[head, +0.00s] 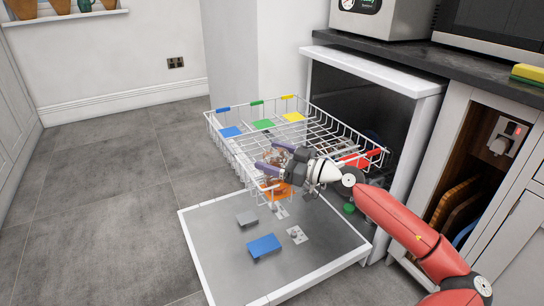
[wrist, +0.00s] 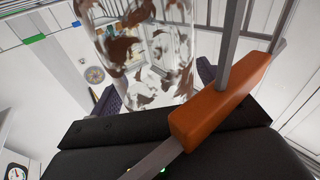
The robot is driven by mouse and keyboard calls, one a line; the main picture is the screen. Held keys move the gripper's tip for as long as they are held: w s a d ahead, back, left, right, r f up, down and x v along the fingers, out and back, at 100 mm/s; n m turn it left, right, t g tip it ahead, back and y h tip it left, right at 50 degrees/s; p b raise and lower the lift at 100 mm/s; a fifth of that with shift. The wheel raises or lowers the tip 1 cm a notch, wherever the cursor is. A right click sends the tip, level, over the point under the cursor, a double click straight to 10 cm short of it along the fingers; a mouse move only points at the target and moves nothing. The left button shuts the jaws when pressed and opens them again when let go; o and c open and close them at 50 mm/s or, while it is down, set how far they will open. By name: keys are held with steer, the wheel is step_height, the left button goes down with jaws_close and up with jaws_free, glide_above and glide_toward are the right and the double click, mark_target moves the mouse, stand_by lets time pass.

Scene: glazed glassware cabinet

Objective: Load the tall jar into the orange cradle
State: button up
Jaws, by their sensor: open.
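The tall jar (wrist: 145,45) is clear glass with brown smears. In the wrist view it stands between the two purple fingers of my gripper (wrist: 155,88), which is open. In the head view the jar (head: 268,160) is partly hidden by my gripper (head: 273,157) at the front of the white dishwasher rack. The orange cradle (wrist: 220,102) is close in front of the wrist camera, beside the jar's lower part, with a grey wire crossing it. The cradle (head: 286,188) also shows low at the rack's front in the head view. Whether the jar's base is seated in it is hidden.
The white wire rack (head: 222,137) carries blue, green, yellow and red marked spots. Below it, the open dishwasher door (head: 220,262) holds a blue block (head: 263,246) and grey fittings. The worktop (head: 400,58) and cabinet stand close on the right. The floor at left is clear.

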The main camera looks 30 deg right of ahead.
steer(key=v, duration=0.5)
steer(key=f+v, duration=0.1)
steer(key=v, duration=0.1)
steer(key=shift+s+d+f, duration=0.1)
steer(key=shift+s, duration=0.1)
steer(key=shift+s+d+r+p, duration=0.2)
steer(key=shift+s+r+p, duration=0.05)
steer(key=shift+p, duration=0.05)
steer(key=shift+r, duration=0.15)
steer(key=shift+w+r, duration=0.15)
